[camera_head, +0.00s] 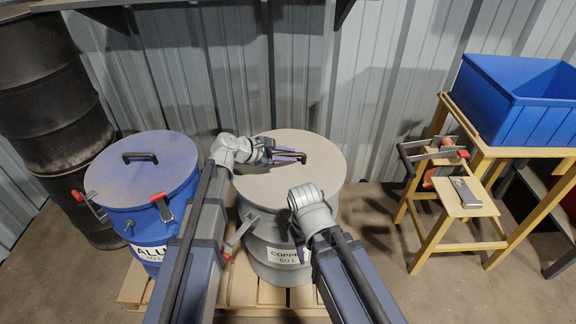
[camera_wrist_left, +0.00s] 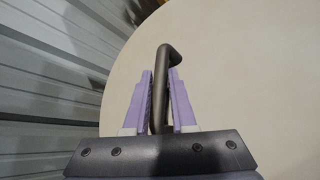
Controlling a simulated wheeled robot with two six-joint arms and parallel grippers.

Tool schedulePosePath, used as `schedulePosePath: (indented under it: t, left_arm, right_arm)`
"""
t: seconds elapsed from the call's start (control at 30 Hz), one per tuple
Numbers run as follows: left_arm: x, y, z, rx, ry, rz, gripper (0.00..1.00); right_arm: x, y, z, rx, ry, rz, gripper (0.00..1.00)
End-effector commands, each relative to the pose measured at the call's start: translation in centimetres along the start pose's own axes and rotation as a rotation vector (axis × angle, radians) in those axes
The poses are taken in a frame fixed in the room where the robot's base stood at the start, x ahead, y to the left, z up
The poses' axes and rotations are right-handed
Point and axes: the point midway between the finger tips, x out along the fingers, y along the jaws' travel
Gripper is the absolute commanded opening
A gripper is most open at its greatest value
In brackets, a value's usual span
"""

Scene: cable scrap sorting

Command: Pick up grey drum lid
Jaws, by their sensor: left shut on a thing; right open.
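The grey drum lid (camera_head: 310,155) is a round, pale disc lying on top of the grey drum (camera_head: 275,240) labelled COPPER. My left gripper (camera_head: 290,157) is over the lid with its jaws shut on the lid's dark bar handle. In the left wrist view the purple fingers of the left gripper (camera_wrist_left: 160,85) stand on both sides of the handle (camera_wrist_left: 168,55). The lid looks level on the drum; I see no clear gap under it. My right gripper (camera_head: 301,250) is open, low in front of the grey drum, and mostly hidden by its own wrist.
A blue drum (camera_head: 150,220) with a closed blue lid (camera_head: 120,180) stands at left on the same pallet (camera_head: 240,290). A black drum (camera_head: 50,110) is behind it. At right, a wooden stand (camera_head: 465,205) and a blue bin (camera_head: 510,105) stand near the corrugated wall.

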Motion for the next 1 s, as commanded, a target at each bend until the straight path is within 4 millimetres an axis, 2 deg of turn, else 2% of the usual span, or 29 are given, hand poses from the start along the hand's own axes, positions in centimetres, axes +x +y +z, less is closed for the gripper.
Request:
schedulePosePath:
  t: [0.27,0.47,0.67,1.0]
  left_arm:
    - [-0.1,0.1,0.1,-0.004,-0.002,0.002,0.00]
    - [-0.5,0.5,0.7,-0.004,-0.002,0.001,0.00]
    - [-1.5,1.6,2.1,-0.003,-0.002,0.001,0.00]
    - [-3.9,4.2,5.5,-0.002,-0.002,0.002,0.00]
  right_arm:
    - [-0.1,0.0,0.0,0.000,0.000,0.000,0.50]
    - [-0.9,0.1,0.1,0.000,0.000,-0.001,0.50]
    - [-2.9,0.2,0.2,0.001,0.000,-0.003,0.50]
    - [-7.8,0.7,0.5,0.001,0.000,-0.004,0.50]
